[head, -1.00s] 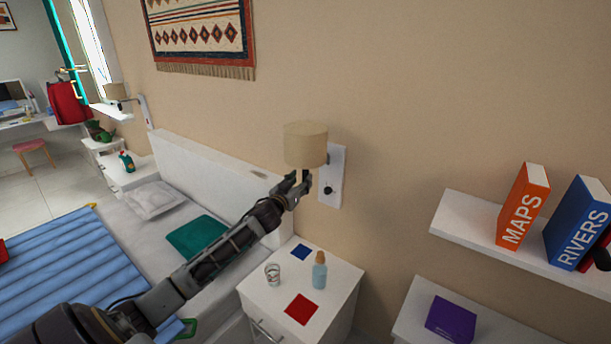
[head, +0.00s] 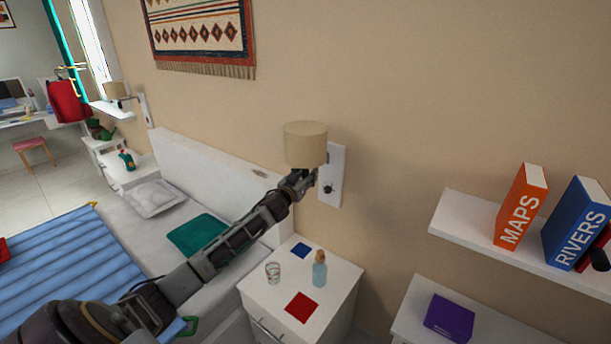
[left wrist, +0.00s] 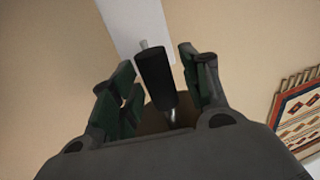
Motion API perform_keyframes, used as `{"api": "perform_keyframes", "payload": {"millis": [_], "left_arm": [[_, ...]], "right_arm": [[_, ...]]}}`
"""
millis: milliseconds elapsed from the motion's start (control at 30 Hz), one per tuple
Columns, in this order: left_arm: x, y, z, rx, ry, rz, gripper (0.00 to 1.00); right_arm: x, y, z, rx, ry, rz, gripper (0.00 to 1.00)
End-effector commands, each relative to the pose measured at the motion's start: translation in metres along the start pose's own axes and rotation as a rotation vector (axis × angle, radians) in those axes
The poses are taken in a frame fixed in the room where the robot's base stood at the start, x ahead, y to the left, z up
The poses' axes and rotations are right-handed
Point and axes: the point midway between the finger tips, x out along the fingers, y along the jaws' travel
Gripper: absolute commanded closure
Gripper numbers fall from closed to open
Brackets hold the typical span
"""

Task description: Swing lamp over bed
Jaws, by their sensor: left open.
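The near wall lamp has a beige drum shade (head: 306,144) and a white wall plate (head: 334,176), above the nightstand beside the bed. My left gripper (head: 308,180) is just under the shade, close to the plate. In the left wrist view my open left gripper (left wrist: 155,85) has a dark cylindrical lamp part (left wrist: 155,75) between its green-padded fingers. The white plate (left wrist: 132,25) is behind it; I cannot tell whether the fingers touch the part. The bed (head: 130,215) with a pillow lies left of the nightstand. My right gripper is not in view.
The white nightstand (head: 335,303) holds a glass (head: 273,272), a bottle (head: 319,270) and red and blue squares. A shelf with books (head: 521,205) is at right. A second lamp (head: 115,90) hangs at far left. Bare wall lies right of the near lamp.

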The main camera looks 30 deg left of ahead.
Motion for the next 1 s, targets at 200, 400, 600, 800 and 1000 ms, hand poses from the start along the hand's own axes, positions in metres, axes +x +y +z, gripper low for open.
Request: {"api": "perform_keyframes", "payload": {"millis": [200,400,600,800,1000], "left_arm": [[-0.0001,0.0000,0.0003,0.000,0.000,0.000,0.57],[-0.0001,-0.0001,0.0003,0.000,0.000,0.000,0.82],[-0.0002,-0.0001,0.0003,0.000,0.000,0.000,1.00],[-0.0002,0.0000,0.0004,0.000,0.000,0.000,1.00],[-0.0001,0.0021,0.0007,-0.001,0.001,-0.007,1.00]], "right_arm": [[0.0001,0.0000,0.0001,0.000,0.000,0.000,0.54],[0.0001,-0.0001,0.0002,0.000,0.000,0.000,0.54],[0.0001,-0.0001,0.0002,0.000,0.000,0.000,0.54],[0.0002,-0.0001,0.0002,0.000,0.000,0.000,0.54],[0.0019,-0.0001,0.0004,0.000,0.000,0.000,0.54]]}}
